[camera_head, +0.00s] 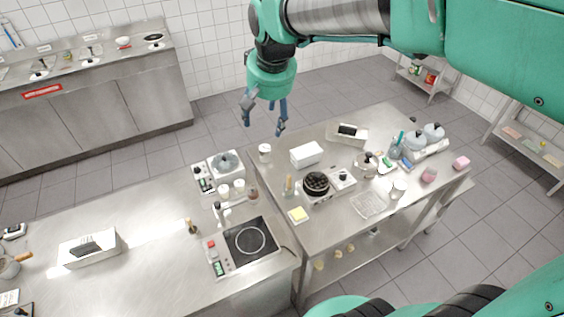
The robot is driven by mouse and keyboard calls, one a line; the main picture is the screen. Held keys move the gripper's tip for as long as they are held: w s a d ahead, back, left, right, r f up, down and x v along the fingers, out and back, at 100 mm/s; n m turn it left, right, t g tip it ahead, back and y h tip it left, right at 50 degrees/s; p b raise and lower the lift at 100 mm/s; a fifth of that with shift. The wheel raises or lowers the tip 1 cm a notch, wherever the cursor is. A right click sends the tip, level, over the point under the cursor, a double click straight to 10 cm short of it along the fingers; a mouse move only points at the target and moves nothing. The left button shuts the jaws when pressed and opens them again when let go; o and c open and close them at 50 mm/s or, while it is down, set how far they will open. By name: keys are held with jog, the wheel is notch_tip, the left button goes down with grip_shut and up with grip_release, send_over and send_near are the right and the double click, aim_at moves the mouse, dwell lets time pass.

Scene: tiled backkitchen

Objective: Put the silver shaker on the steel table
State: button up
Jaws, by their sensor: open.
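My gripper (264,122) is open and empty, pointing down at the upper middle, with its fingers apart. It appears above the left back corner of the steel table (325,232). A small pale cylindrical container (265,152) stands upright on that corner, below the gripper in the picture. A greyish cup-like container (398,189) stands upright towards the right front of the same table. Both are small, and I cannot tell for certain which one is the silver shaker. Nothing touches the fingers.
The table also holds a white box (306,154), a burner with a black pan (316,183), a kettle (366,164) and a clear tray (369,205). A steel counter (150,265) with an induction hob (250,241) adjoins at left. The table's front left is fairly clear.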

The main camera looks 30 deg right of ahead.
jog(key=s+a+n+t, duration=0.2)
jog(key=s+a, duration=0.1)
jog(key=s, duration=1.8)
jog(key=shift+s+a+f+n, duration=0.2)
jog(key=shift+s+f+n, duration=0.1)
jog(key=shift+s+f, duration=0.1)
jog(key=shift+w, duration=0.1)
notch_tip(320, 180, down, 9)
jog(key=b, duration=0.8)
jog(key=shift+b, duration=0.4)
jog(key=shift+r, duration=0.1)
dwell(1.4)
